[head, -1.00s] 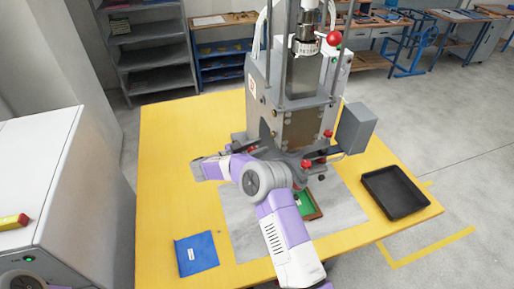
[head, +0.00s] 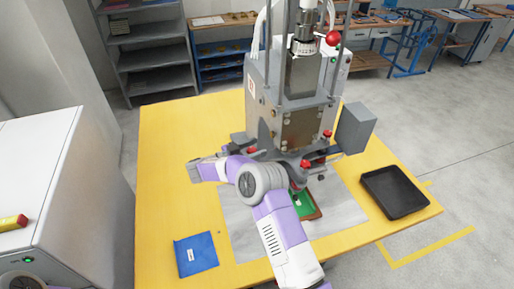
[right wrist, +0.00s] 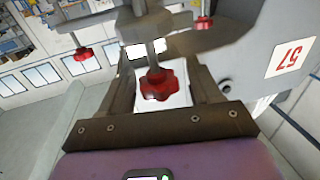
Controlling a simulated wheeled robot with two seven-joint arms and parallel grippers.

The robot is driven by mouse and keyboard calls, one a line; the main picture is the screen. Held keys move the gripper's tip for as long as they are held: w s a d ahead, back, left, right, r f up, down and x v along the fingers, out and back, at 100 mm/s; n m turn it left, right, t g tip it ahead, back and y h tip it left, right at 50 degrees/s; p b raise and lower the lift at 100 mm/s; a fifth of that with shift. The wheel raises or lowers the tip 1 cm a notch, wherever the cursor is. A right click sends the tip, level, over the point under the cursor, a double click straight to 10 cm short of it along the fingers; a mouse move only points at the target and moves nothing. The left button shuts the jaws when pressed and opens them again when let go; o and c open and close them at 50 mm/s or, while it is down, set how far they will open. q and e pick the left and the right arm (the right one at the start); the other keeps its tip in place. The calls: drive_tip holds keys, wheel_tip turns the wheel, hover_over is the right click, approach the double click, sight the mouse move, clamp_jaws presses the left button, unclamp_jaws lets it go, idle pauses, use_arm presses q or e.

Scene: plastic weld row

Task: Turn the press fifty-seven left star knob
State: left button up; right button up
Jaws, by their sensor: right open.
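The press (head: 298,75) stands on the yellow table, with red star knobs low on its front. The left star knob (head: 251,150) shows just above my right arm, and another red knob (head: 306,163) sits to its right. In the right wrist view a large red star knob (right wrist: 157,84) hangs on a grey stem, between the fingers of my right gripper (right wrist: 163,80). The gripper is open, with a gap on both sides of the knob. My left gripper does not show.
A green and brown piece (head: 305,204) lies on the grey mat (head: 340,208) under the press. A black tray (head: 394,191) is at the right, a blue folder (head: 195,254) at the front left. A grey box (head: 355,127) sticks out from the press's right side.

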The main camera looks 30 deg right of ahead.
drive_tip(key=a, duration=0.6)
drive_tip(key=shift+a, duration=0.2)
drive_tip(key=shift+w, duration=0.1)
